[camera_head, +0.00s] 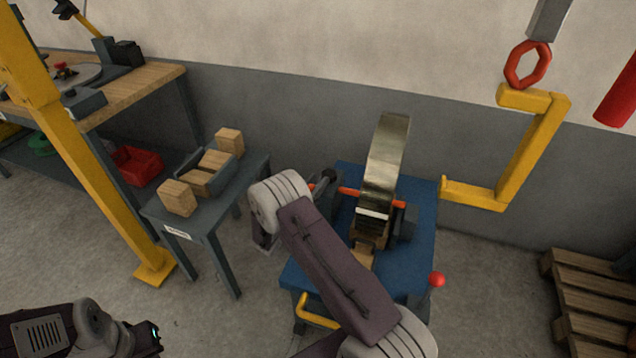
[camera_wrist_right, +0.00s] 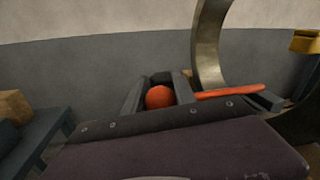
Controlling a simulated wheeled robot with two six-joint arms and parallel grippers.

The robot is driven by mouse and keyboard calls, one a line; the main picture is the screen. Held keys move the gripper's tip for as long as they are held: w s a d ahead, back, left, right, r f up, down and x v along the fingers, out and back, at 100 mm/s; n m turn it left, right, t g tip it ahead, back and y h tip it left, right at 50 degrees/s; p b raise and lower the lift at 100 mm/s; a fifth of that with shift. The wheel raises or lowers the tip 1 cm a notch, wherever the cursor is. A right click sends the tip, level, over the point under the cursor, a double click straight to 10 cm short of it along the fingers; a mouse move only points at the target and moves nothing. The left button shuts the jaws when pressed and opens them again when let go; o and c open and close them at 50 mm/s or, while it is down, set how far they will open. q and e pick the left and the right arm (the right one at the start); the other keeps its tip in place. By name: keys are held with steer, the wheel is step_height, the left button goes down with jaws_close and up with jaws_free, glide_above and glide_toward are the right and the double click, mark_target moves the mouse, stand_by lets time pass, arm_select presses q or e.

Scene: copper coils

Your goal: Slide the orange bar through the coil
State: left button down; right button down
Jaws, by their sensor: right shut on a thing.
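The orange bar (camera_head: 349,191) lies roughly level across the blue stand, and its orange colour shows on both sides of the coil (camera_head: 388,150) in the head view. The coil is a wide upright copper-toned band; it also shows in the right wrist view (camera_wrist_right: 211,45). The bar's round orange end (camera_wrist_right: 160,97) sits between the fingers of my right gripper (camera_head: 325,182), which is shut on the bar left of the coil. Where the bar crosses the coil is partly covered by the band. Of my left gripper, only a dark end (camera_head: 146,337) shows at bottom left; its fingers cannot be made out.
A blue stand (camera_head: 418,250) carries the coil on a wooden block. A yellow C-shaped hook (camera_head: 522,155) hangs right of it. A small table (camera_head: 210,210) with wooden blocks stands left. A yellow post (camera_head: 95,175) and a pallet (camera_head: 590,300) flank the area.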

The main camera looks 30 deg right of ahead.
steer(key=shift+s+d+f, duration=0.1)
steer(key=shift+s+d, duration=0.05)
steer(key=shift+s, duration=0.05)
steer(key=c, duration=1.1)
jaws_free()
steer(key=shift+o, duration=0.3)
steer(key=shift+s+d, duration=0.1)
steer(key=p+v, duration=0.1)
steer(key=v, duration=0.8)
